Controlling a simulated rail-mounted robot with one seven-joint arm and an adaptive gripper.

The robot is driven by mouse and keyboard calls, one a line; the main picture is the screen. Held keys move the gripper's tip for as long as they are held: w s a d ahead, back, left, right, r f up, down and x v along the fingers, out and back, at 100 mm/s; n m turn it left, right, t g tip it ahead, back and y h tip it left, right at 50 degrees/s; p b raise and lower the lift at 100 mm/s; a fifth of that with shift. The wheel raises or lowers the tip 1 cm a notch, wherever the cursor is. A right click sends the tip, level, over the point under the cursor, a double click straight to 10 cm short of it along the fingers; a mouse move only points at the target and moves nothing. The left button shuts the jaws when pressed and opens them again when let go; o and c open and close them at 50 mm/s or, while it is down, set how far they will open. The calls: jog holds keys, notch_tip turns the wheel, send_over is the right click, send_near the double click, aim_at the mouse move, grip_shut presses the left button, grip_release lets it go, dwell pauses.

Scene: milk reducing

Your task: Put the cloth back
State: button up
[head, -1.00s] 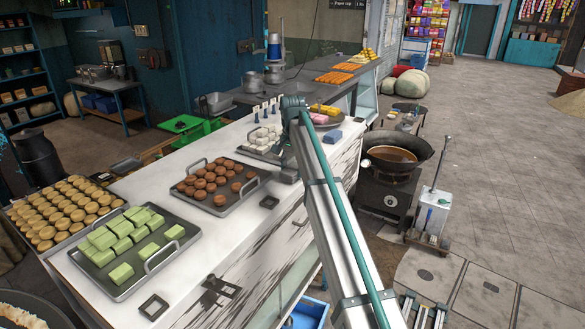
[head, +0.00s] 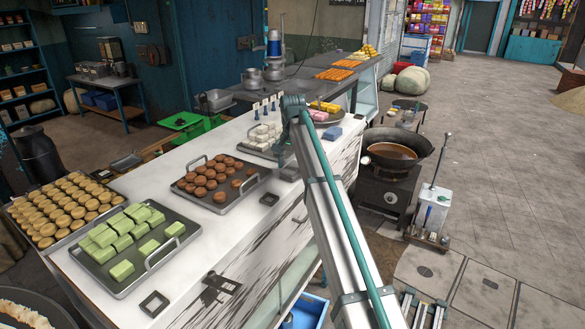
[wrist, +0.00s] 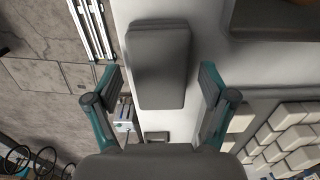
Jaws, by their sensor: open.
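A grey folded pad, which looks like the cloth (wrist: 160,62), lies flat on the white counter in the wrist view. It sits ahead of my gripper (wrist: 162,86), in line with the space between the fingers. The two teal fingers are open and apart, with nothing held. In the head view a grey patch that may be the same pad (head: 289,173) shows beside my arm on the counter. My arm hides most of the gripper there, so its exact height above the counter cannot be told.
A tray of white sweets (wrist: 253,157) lies right of the gripper in the wrist view. A tray of brown sweets (head: 183,196) and a tray of green sweets (head: 93,266) stand on the counter (head: 200,268). A blue block (head: 332,134) lies behind my arm. A wok (head: 420,158) stands right.

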aim_at(293, 167)
notch_tip(293, 167, up, 12)
jog(key=b, duration=0.3)
dwell(0.3)
